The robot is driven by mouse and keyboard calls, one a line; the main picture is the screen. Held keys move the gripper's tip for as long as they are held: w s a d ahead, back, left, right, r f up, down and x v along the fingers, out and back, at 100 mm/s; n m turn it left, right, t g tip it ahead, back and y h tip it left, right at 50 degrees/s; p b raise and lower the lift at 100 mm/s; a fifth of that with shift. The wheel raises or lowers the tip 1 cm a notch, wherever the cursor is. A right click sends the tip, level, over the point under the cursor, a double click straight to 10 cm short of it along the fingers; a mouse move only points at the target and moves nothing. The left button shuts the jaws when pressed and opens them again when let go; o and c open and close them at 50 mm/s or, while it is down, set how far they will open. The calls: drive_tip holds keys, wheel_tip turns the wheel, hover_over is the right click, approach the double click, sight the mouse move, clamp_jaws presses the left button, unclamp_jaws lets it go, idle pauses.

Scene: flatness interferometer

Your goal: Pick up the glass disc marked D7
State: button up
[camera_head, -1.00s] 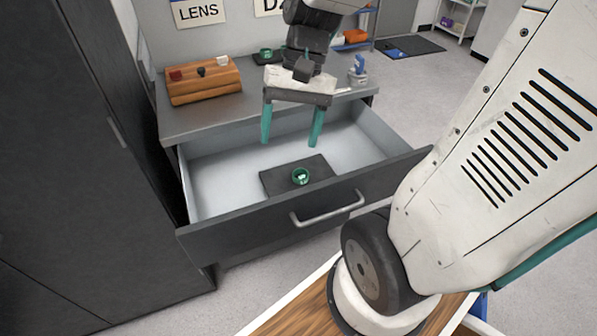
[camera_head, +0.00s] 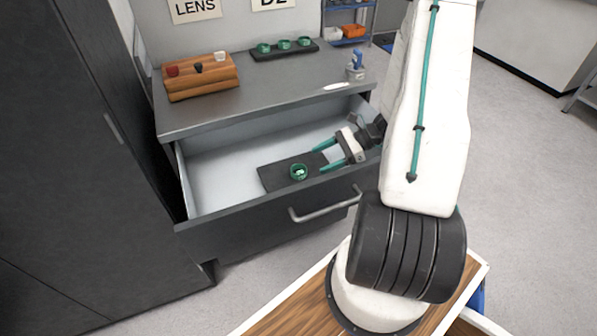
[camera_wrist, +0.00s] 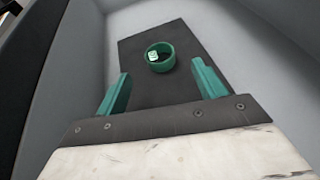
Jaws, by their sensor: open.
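A small round green-rimmed piece (camera_head: 298,172) with a pale label sits on a dark mat (camera_head: 275,180) inside the open drawer. The label is too small to read, so I cannot tell whether it says D7. In the wrist view the same green ring (camera_wrist: 160,57) lies ahead of my fingertips, about midway between their lines. My gripper (camera_head: 322,157) is open and empty, low in the drawer to the right of the piece. Its two green fingers (camera_wrist: 160,85) are apart and do not touch it.
The open drawer (camera_head: 215,175) has grey walls and a dark front with a bar handle (camera_head: 325,207). On the cabinet top stand a wooden block (camera_head: 200,80) with small pieces, a dark tray (camera_head: 262,54) with three green rings, and a blue item (camera_head: 356,66).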

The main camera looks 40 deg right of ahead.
sight(301, 169)
drive_tip(key=x, duration=0.7)
drive_tip(key=shift+w+a+f, duration=0.1)
drive_tip(key=shift+a+f, duration=0.05)
drive_tip(key=shift+a, duration=0.15)
drive_tip(key=c, duration=1.1)
